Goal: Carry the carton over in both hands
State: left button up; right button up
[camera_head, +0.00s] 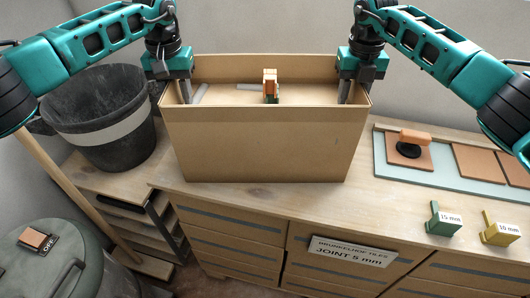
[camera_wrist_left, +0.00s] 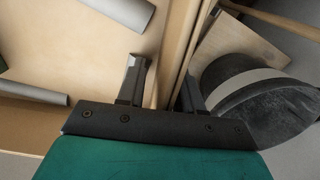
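The carton (camera_head: 262,150) is a tall, open-topped brown box standing upright on the wooden worktop. My left gripper (camera_head: 178,90) reaches down over its left wall, one finger inside and one outside. In the left wrist view, the left gripper (camera_wrist_left: 162,88) is open around the carton wall (camera_wrist_left: 186,45), with a clear gap on the inner finger's side. My right gripper (camera_head: 355,90) is at the right wall, its inner finger inside and apart from the wall; its outer finger is mostly hidden. An orange-and-green block (camera_head: 270,84) and grey rolls (camera_head: 200,92) show inside the carton.
A dark bucket (camera_head: 100,135) with a grey band stands left of the carton. To the right are a tray with tiles (camera_head: 480,165), an orange-handled tool (camera_head: 410,146), and green (camera_head: 443,220) and yellow (camera_head: 498,230) spacers. A lidded drum (camera_head: 45,260) is at lower left.

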pick_arm(q)
notch_tip(320, 180, up, 11)
jog(key=shift+r, duration=0.5)
pick_arm(e)
jog(key=shift+r, duration=0.15)
notch_tip(320, 180, up, 12)
jog(key=shift+f, duration=0.1)
dwell(0.4)
